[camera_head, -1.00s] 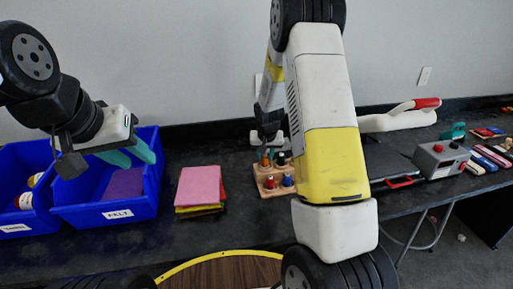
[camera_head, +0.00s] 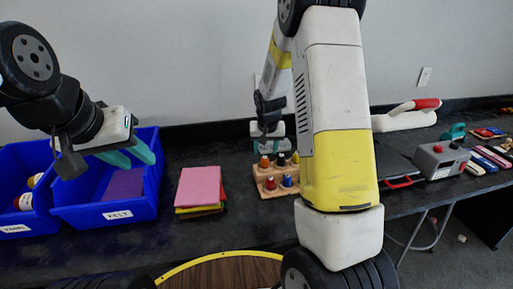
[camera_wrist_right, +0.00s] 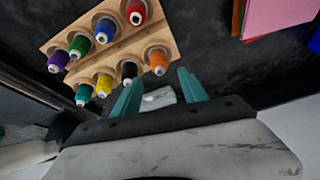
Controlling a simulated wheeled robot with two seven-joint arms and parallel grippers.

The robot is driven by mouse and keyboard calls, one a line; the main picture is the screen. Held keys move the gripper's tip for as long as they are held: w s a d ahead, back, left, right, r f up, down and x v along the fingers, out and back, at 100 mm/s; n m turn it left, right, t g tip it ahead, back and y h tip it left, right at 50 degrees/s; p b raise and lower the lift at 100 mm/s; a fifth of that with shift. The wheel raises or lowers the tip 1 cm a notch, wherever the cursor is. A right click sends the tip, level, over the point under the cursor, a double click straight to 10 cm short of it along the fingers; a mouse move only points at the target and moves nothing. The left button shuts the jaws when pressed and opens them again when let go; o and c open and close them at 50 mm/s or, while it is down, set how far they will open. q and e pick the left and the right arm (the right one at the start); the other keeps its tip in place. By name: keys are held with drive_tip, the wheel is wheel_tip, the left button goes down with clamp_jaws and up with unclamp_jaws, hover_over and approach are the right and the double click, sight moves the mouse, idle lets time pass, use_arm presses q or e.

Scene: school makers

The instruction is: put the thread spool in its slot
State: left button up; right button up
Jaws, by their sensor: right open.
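A light wooden rack (camera_head: 262,190) stands on the dark bench and also shows in the right wrist view (camera_wrist_right: 110,50). It holds two rows of colored thread spools. The orange spool (camera_wrist_right: 157,61) sits upright in the end hole of the row nearest my right gripper, beside the black spool (camera_wrist_right: 128,71). My right gripper (camera_wrist_right: 160,92) is open just behind that row, apart from the orange spool. A pale patch shows between its fingers; I cannot tell what it is. In the head view my forearm hides part of the rack. My left gripper (camera_head: 130,155) is open and empty above the felt bin.
Blue bins (camera_head: 75,214) stand at the left. A stack of felt sheets (camera_head: 200,187) lies left of the rack. A grey box with a red button (camera_head: 440,160) and a white tool with a red grip (camera_head: 405,116) lie to the right. The wall is close behind.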

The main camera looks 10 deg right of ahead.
drive_tip(key=s+a+r+t+y, duration=0.1)
drive_tip(key=s+a+r+y, duration=0.1)
drive_tip(key=s+r, duration=1.45)
drive_tip(key=s+a+r+n, duration=0.1)
drive_tip(key=s+r, duration=0.2)
drive_tip(key=s, duration=0.4)
drive_tip(key=s+a+r+n, duration=0.1)
drive_tip(key=s+r, duration=0.1)
drive_tip(key=s, duration=0.5)
drive_tip(key=shift+s+a+r+n+t+y, duration=0.25)
drive_tip(key=shift+s+r+n+t+y, duration=0.05)
drive_tip(key=shift+r+t+y, duration=0.1)
